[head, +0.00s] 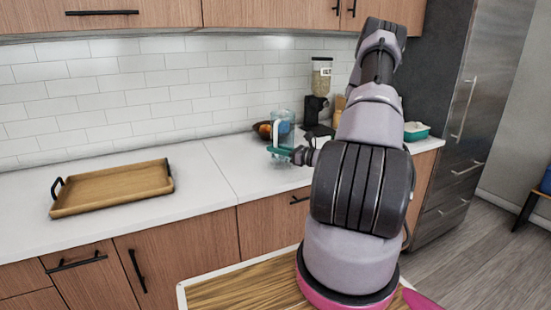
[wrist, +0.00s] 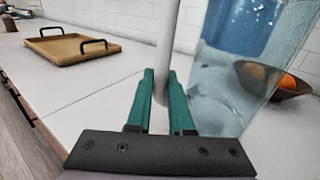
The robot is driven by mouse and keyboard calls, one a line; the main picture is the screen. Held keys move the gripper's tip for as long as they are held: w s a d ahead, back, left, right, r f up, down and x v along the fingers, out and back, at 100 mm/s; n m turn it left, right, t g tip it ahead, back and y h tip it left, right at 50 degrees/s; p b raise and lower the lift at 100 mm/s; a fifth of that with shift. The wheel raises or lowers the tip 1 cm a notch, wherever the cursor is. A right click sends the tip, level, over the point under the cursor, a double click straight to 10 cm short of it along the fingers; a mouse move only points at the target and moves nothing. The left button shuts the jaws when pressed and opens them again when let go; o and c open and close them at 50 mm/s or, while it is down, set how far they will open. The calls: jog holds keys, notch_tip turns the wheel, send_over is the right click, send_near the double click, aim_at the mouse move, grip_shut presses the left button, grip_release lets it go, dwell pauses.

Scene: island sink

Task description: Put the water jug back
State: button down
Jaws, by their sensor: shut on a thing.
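The water jug is a clear, bluish vessel with a pale upright handle; it shows in the wrist view (wrist: 225,75) on the right and in the head view (head: 283,128) over the counter. My gripper (wrist: 163,95) has green fingers and is shut on the jug's pale handle. In the head view my gripper (head: 280,150) is at the jug's near side, and my arm reaches in from the right. The jug looks upright or slightly tilted. I cannot tell whether its base touches the counter.
A wooden tray (head: 112,190) with black handles lies on the left counter. A bowl of fruit (wrist: 278,80) is behind the jug. A coffee grinder (head: 318,90) and a teal container (head: 416,131) stand farther right. The white counter (head: 205,178) between tray and jug is clear.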

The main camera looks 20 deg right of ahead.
jog(key=shift+f, duration=1.55)
jog(key=shift+f, duration=0.1)
jog(key=c, duration=0.8)
grip_release()
